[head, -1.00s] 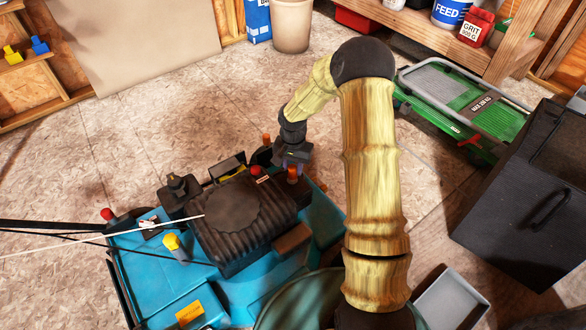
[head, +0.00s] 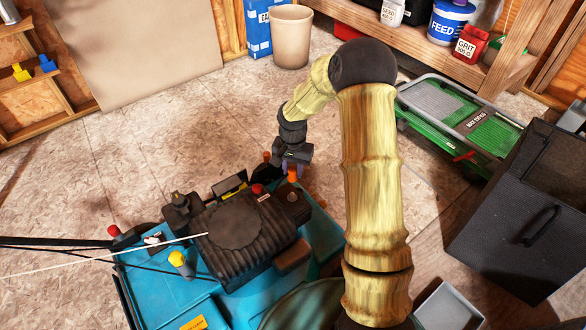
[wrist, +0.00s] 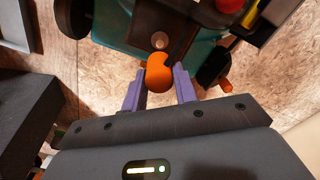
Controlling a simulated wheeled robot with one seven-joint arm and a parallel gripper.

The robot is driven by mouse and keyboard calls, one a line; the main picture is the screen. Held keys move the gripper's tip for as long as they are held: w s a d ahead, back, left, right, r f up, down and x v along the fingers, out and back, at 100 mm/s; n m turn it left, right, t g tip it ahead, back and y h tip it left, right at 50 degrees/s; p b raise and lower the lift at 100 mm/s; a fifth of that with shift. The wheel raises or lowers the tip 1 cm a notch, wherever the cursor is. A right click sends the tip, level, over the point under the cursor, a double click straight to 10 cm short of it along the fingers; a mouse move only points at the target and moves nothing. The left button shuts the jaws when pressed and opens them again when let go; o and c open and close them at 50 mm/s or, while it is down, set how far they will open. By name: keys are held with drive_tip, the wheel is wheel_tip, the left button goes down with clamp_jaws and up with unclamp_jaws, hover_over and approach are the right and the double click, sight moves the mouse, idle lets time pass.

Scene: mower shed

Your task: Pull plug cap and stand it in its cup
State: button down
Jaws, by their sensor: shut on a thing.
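The orange plug cap (head: 292,174) is at the far right edge of the black ribbed engine (head: 242,235) on the blue mower (head: 150,290). My gripper (head: 295,160) is shut on it. In the wrist view the orange cap (wrist: 158,75) sits between the two purple fingers. A pale round stub (wrist: 159,41) shows just beyond the cap, and I cannot tell whether they touch. A second orange piece (head: 266,156) stands left of my gripper. I cannot make out the cap's cup for sure in either view.
A red cap (head: 257,189) and a yellow-topped part (head: 179,261) are on the mower. A black bin (head: 500,220) and green machine (head: 465,115) stand at right. A grey tray (head: 447,308) lies low right. The floor beyond the mower is clear.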

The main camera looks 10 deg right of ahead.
sight(293, 167)
drive_tip(key=shift+r+p, duration=2.05)
drive_tip(key=shift+p, duration=0.05)
drive_tip(key=w+d+f+b, duration=0.2)
drive_tip(key=w+f+b, duration=0.3)
drive_tip(key=f, duration=0.5)
drive_tip(key=w+d+f+b, duration=0.2)
drive_tip(key=w+f+b, duration=0.3)
drive_tip(key=f+b, duration=0.3)
wheel_tip(293, 167, down, 3)
drive_tip(key=shift+d+b, duration=0.25)
drive_tip(key=shift+b, duration=0.05)
drive_tip(key=shift+p, duration=0.55)
drive_tip(key=shift+f+b, duration=1.05)
drive_tip(key=shift+f, duration=2.25)
